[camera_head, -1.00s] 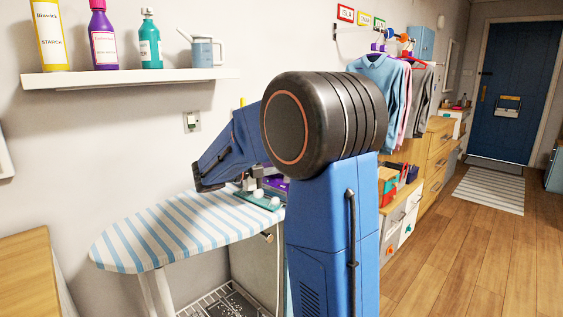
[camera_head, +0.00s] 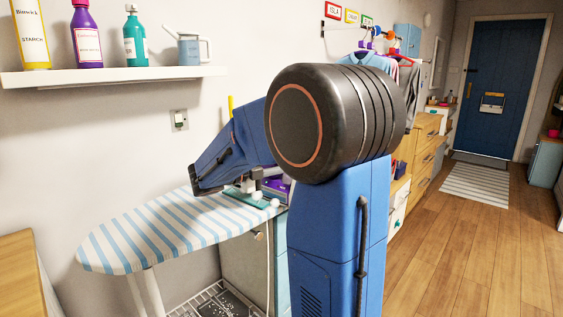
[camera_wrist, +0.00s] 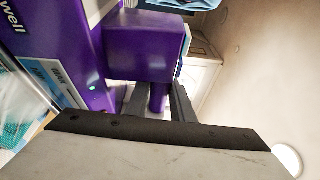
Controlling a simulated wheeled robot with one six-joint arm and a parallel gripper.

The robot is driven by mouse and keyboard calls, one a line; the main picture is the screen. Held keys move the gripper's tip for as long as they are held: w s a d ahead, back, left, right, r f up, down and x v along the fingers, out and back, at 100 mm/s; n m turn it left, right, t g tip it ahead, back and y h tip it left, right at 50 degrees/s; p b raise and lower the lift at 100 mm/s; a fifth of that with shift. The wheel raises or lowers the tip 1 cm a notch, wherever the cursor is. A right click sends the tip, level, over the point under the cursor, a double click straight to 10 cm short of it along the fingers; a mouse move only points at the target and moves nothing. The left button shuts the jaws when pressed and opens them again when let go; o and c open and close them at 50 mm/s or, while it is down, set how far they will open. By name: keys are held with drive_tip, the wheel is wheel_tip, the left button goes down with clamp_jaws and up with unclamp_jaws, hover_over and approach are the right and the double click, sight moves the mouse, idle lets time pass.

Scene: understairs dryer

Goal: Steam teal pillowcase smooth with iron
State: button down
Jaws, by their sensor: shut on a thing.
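A purple iron (camera_wrist: 140,45) fills much of the wrist view. My gripper (camera_wrist: 158,100) is shut on a narrow purple part of it, seemingly its handle. In the head view a bit of the purple iron (camera_head: 279,186) shows behind my arm, at the right end of the striped ironing board (camera_head: 150,232). The teal pillowcase (camera_head: 236,194) shows as a small flat patch on that end, mostly hidden by my arm. A teal patch also shows at the left edge of the wrist view. I cannot tell whether the iron touches the cloth.
A wall shelf (camera_head: 110,76) holds bottles and a grey jug (camera_head: 194,49) above the board. A wooden surface (camera_head: 22,275) stands at the lower left. Clothes hang on a rail behind my arm. The wooden floor (camera_head: 450,260) at the right is clear towards the blue door (camera_head: 505,88).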

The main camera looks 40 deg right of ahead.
drive_tip(key=shift+s, duration=0.2)
drive_tip(key=shift+s+a+r, duration=0.1)
drive_tip(key=shift+s+a, duration=0.15)
drive_tip(key=shift+a, duration=1)
drive_tip(key=shift+s+a, duration=0.2)
drive_tip(key=shift+a, duration=1)
drive_tip(key=shift+s+a, duration=0.15)
drive_tip(key=shift+a, duration=0.35)
